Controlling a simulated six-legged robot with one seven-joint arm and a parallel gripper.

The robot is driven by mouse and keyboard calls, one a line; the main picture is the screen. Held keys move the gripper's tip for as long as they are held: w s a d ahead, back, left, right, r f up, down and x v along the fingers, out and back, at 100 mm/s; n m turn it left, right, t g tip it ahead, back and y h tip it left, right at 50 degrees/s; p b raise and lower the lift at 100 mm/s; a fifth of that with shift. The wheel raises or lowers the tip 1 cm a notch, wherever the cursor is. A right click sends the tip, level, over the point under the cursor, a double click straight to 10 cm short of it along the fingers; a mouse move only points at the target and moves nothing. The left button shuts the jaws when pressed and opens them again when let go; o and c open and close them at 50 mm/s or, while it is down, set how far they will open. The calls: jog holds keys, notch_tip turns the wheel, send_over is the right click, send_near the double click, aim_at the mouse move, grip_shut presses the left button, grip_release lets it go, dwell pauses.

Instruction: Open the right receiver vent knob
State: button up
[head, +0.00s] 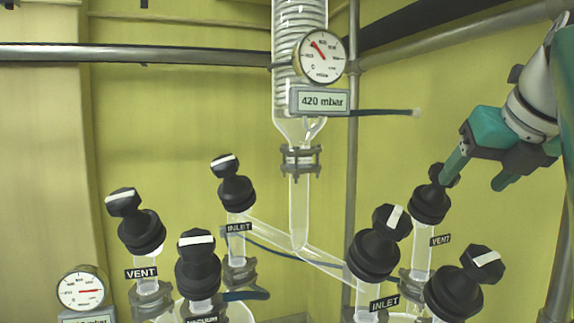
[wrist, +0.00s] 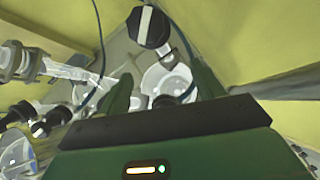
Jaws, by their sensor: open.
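My gripper comes in from the upper right, fingers apart, with nothing held; whether the finger touches the knob I cannot tell. In the wrist view my open fingers (wrist: 162,88) show below a large black knob with a white stripe (wrist: 148,27), which lies beyond the fingertips, not between them; it looks like the vent knob.
The right INLET knob (head: 380,243) and another striped knob (head: 466,285) stand close by, left and below. The left group has VENT (head: 136,222), INLET (head: 233,184) and a front knob (head: 198,264). A glass column with a gauge (head: 320,56) and metal rails stand behind.

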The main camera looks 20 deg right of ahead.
aim_at(435, 170)
jog(key=w, duration=0.2)
jog(key=w+d, duration=0.1)
jog(key=w, duration=0.1)
jog(key=w+d, duration=0.1)
jog(key=w, duration=0.2)
jog(key=shift+w+f, duration=0.35)
jog(key=shift+f, duration=0.1)
jog(key=shift+c, duration=0.5)
jog(key=c, duration=0.9)
jog(key=shift+n, duration=0.3)
